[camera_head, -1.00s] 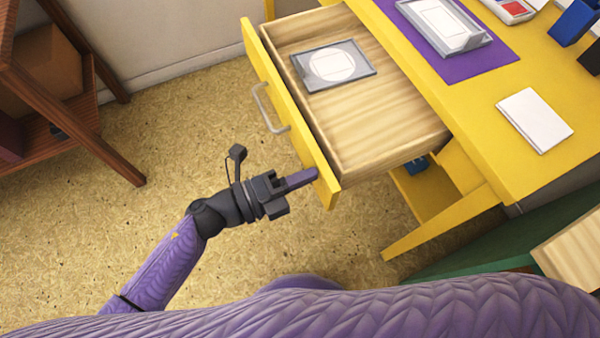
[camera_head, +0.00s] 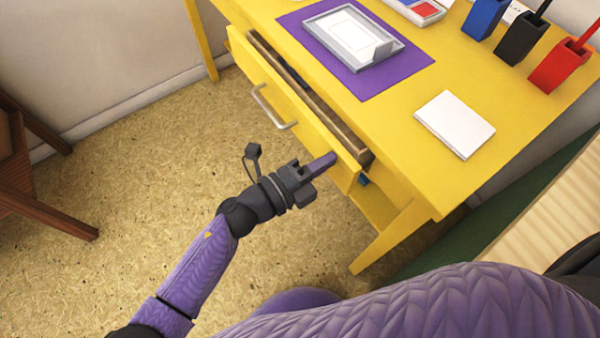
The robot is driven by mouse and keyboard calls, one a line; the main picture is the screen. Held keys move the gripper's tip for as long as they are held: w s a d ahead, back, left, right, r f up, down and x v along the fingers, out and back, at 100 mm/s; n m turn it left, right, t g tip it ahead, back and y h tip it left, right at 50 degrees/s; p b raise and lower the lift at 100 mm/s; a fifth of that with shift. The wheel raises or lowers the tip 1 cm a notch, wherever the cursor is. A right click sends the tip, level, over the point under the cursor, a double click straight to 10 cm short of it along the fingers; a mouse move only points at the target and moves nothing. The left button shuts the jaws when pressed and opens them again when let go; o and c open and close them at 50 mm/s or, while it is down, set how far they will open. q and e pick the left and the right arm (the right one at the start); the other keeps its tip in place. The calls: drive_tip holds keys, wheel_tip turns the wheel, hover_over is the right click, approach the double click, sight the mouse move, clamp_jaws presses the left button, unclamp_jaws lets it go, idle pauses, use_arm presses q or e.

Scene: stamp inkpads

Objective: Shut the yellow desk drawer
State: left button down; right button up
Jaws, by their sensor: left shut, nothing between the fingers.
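The yellow desk drawer (camera_head: 290,107) is open by a narrow gap, with its grey bar handle (camera_head: 272,108) on the front. A thin strip of its wooden inside shows; most of the inside is hidden under the yellow desk (camera_head: 510,150). My left gripper (camera_head: 322,165) is shut and empty, its fingertips at the outer face of the drawer front near the end closest to me. They look to be touching it. My right gripper is not in view.
On the desktop are a purple mat (camera_head: 405,73) with a grey tray (camera_head: 388,46) on it, a white pad (camera_head: 455,124), and blue, black and red holders (camera_head: 559,66). A brown wooden stand (camera_head: 40,200) is at the left. Bare floor (camera_head: 150,140) lies before the drawer.

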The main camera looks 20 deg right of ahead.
sight(347, 148)
use_arm(q)
drive_tip(key=b+x, duration=0.1)
drive_tip(key=x, duration=0.3)
drive_tip(key=shift+w+d+f, duration=0.1)
drive_tip(key=shift+d, duration=0.35)
drive_tip(key=shift+r, duration=0.3)
drive_tip(key=shift+w, duration=0.1)
